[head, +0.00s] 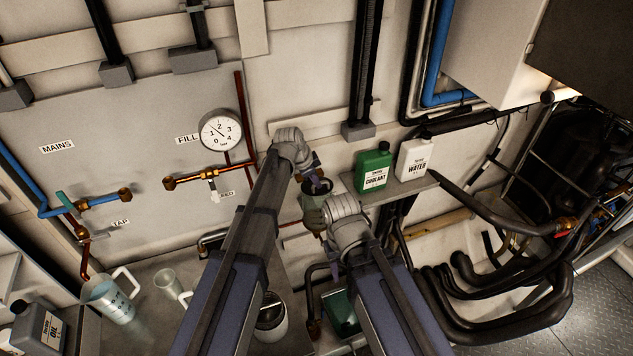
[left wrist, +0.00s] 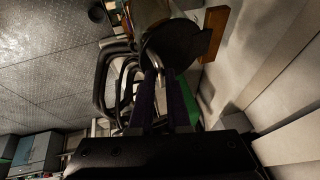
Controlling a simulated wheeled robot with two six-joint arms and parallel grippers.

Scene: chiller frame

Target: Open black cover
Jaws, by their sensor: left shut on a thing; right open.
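The black cover (left wrist: 178,42) is a dark round disc at the mouth of a metal cylinder (left wrist: 145,14) in the left wrist view. My left gripper (head: 316,186) has its purple fingers (left wrist: 165,78) shut at the cover's near edge, by a small pale loop. In the head view the cylinder (head: 315,213) shows as a small grey-green pot between my two wrists. The cover's tilt against the mouth is hard to tell. My right gripper (head: 328,240) is open beside the pot, lower than the left, largely hidden by its own wrist.
A green coolant bottle (head: 374,170) and white water bottle (head: 415,158) stand on a shelf just right of my wrists. A gauge (head: 221,130) and valve pipes are on the left wall. Black hoses (head: 500,290) lie at lower right. A measuring jug (head: 110,297) stands lower left.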

